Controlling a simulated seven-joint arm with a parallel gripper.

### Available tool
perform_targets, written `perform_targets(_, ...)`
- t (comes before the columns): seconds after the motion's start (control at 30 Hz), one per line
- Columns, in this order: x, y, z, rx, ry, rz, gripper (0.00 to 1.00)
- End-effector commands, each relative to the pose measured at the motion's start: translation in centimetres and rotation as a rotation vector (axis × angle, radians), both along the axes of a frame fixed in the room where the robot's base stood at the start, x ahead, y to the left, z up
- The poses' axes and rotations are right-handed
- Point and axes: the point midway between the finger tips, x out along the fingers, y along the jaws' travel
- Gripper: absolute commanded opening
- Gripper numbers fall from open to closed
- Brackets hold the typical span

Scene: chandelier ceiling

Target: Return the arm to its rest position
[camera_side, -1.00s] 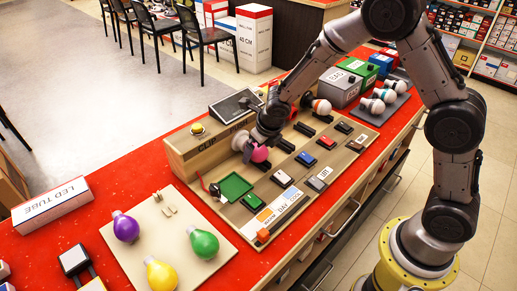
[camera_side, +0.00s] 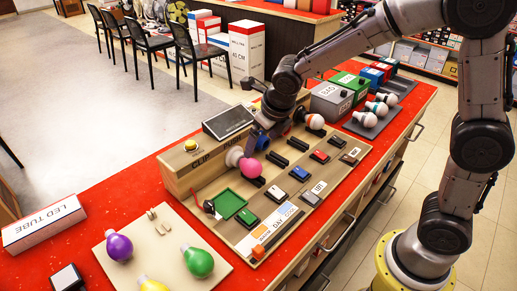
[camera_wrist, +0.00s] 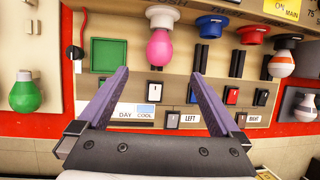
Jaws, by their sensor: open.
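My gripper (camera_wrist: 160,72) is open and empty, its two purple-grey fingers spread wide in the wrist view. In the side view, my gripper (camera_side: 262,137) hangs above the wooden test board, just up and right of the pink bulb. The pink bulb (camera_wrist: 159,46) sits in a white socket (camera_wrist: 161,14) and shows between and beyond the fingertips, apart from them. It also shows in the side view (camera_side: 250,168). My arm reaches over the counter from its yellow base at the lower right.
The wooden test board (camera_side: 182,176) carries switches and a green tray (camera_side: 226,203). Purple (camera_side: 119,247), green (camera_side: 197,262) and yellow bulbs lie on a pale board at the front left. More bulbs (camera_side: 366,118) and boxes (camera_side: 330,101) stand at the right. An LED tube box (camera_side: 45,222) lies left.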

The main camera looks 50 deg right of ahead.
Motion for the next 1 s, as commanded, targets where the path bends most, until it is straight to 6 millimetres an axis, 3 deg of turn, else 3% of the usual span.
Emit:
perform_targets(0.17,-0.2,-0.4,1.8,0.004,-0.026,-0.010,1.00)
perform_targets(0.27,-0.8,-1.3,4.6,0.016,-0.090,-0.030,1.00)
perform_targets(0.37,-2.8,-2.5,7.8,0.050,-0.159,-0.090,1.00)
perform_targets(0.5,-7.6,-4.1,11.2,0.222,-0.245,-0.399,1.00)
perform_targets(0.6,-10.6,-4.7,12.1,0.368,-0.280,-0.648,1.00)
perform_targets(0.77,-14.8,-5.1,12.6,0.597,-0.311,-1.030,1.00)
perform_targets(1.0,-19.8,-5.1,11.8,0.917,-0.302,-1.591,1.00)
